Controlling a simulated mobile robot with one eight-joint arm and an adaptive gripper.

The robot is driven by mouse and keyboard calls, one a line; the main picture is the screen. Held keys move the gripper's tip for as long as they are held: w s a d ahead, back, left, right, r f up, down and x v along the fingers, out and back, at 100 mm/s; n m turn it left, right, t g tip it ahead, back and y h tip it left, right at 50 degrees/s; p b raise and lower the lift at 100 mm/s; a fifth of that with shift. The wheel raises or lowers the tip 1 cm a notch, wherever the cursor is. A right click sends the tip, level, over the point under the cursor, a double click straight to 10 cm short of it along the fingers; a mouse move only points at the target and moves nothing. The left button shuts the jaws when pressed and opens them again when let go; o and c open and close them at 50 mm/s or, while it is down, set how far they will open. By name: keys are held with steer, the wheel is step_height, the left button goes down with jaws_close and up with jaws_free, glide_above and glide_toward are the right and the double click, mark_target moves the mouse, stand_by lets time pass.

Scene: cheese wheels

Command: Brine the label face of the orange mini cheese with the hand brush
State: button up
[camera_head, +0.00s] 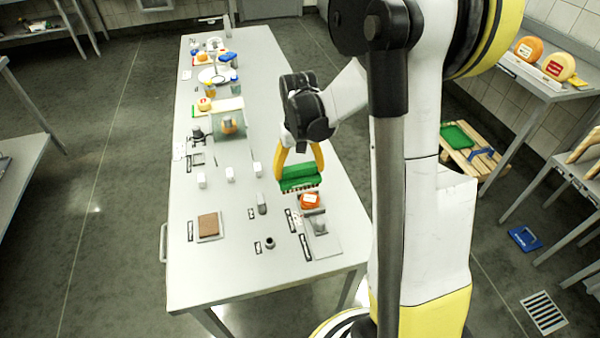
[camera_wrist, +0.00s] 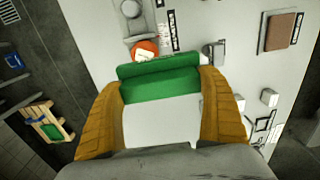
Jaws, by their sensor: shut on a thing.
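My gripper (camera_head: 299,168) is shut on a green hand brush (camera_head: 300,179), with its yellow fingers on either side of it. The brush is held above the table with its dark bristles facing down. In the wrist view the green brush (camera_wrist: 160,82) spans between the fingers.
The long grey table (camera_head: 215,278) bears a brown block on a tray (camera_head: 209,238), small white blocks and black-and-white labels. A grey fixture (camera_head: 319,226) stands close by the cheese. More cheeses and jars stand at the far end. The front left of the table is clear.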

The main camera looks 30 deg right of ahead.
mark_target(299, 167)
steer(key=shift+s+r+p, duration=0.1)
steer(key=shift+r+p, duration=0.8)
steer(key=shift+r, duration=0.7)
